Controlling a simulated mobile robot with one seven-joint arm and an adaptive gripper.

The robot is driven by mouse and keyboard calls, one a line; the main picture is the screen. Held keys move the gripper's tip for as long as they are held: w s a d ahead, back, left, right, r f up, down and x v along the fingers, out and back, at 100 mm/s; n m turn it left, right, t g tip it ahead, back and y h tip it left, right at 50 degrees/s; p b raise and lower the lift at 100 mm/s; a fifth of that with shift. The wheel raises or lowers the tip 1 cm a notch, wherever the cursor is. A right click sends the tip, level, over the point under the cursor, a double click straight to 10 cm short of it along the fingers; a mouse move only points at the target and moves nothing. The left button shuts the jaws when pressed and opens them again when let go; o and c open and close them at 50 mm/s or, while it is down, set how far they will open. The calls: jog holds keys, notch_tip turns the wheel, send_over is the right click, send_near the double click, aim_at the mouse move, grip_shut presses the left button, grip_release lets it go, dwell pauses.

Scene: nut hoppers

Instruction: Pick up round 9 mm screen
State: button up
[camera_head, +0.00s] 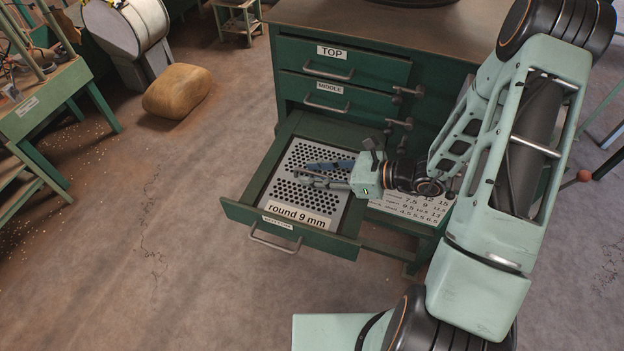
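The round 9 mm screen (268,194) is a light grey plate with rows of round dark holes and a white label reading "round 9 mm" at its front end. It lies in the pulled-out bottom drawer (320,240) of a green cabinet. My gripper (305,171) reaches in from the right, low over the middle of the screen, and hides part of its holes. Its two fingers look apart, with nothing clearly held between them. I cannot tell whether they touch the plate.
The drawers labelled TOP (374,72) and MIDDLE (350,101) are closed. A white chart (425,203) with numbers is to the right of the open drawer. A brown sack (177,91) lies on the floor, and a green bench (45,105) stands at left. The floor left of the drawer is open.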

jog(key=shift+w+a+f, duration=0.15)
jog(key=shift+a, duration=0.2)
jog(key=shift+c, duration=0.3)
grip_shut()
